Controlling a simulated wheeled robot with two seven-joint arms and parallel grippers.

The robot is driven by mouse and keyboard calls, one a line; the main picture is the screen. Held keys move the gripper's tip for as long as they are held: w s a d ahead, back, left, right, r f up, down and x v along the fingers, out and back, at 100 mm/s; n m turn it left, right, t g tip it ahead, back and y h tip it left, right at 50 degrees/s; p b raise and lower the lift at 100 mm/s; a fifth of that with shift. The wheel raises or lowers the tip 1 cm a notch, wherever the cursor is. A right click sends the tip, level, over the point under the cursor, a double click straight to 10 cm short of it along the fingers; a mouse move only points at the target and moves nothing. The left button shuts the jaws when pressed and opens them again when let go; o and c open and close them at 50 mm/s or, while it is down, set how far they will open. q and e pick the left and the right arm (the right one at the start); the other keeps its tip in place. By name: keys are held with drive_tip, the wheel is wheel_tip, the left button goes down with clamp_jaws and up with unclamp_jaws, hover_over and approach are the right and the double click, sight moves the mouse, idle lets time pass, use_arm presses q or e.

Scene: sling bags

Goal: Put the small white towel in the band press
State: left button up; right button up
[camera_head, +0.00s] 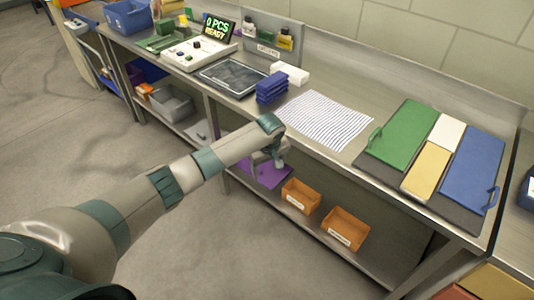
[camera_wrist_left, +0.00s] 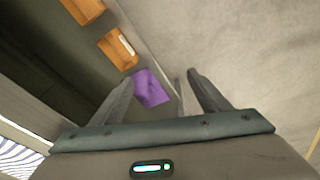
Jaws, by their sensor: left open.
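A small white folded cloth (camera_head: 290,73), which looks like the white towel, lies at the back of the steel table behind a blue folded stack (camera_head: 271,88). No part is clearly labelled as the band press; a dark base with a green handled panel (camera_head: 404,134) and a blue handled panel (camera_head: 468,168) lies at the right of the table. White (camera_head: 447,131) and yellow (camera_head: 426,171) pieces sit between the panels. My left gripper (camera_head: 279,162) hangs in front of the table edge, apart from the cloth. In the left wrist view its fingers (camera_wrist_left: 162,78) are open and empty.
A striped sheet (camera_head: 325,120) lies mid-table, beside a dark tray (camera_head: 233,76) and a counter unit (camera_head: 198,52) reading "0 PCS READY". The lower shelf holds orange bins (camera_head: 345,228) and a purple item (camera_head: 268,175), also in the left wrist view (camera_wrist_left: 150,88).

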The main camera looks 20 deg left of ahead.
use_arm(q)
drive_tip(key=s+f+m, duration=0.2)
drive_tip(key=s+f, duration=0.6)
drive_tip(key=f, duration=0.3)
drive_tip(key=s+f+m+h, duration=0.1)
drive_tip(key=s+f+m, duration=0.1)
drive_tip(key=s+f, duration=0.8)
drive_tip(key=s+f+m, duration=0.2)
drive_tip(key=s+f, duration=0.5)
drive_tip(key=f, duration=0.6)
drive_tip(key=s+f+m, duration=0.2)
drive_tip(key=s+f, duration=0.2)
drive_tip(key=s, duration=0.9)
drive_tip(key=s+f+m, duration=0.2)
drive_tip(key=s+f, duration=0.2)
drive_tip(key=s, duration=0.9)
drive_tip(key=s+f+m+g, duration=0.1)
drive_tip(key=s+f, duration=0.4)
drive_tip(key=s, duration=0.8)
drive_tip(key=shift+d+m+b, duration=0.35)
drive_tip(key=shift+d+m, duration=0.05)
drive_tip(key=shift+m, duration=0.2)
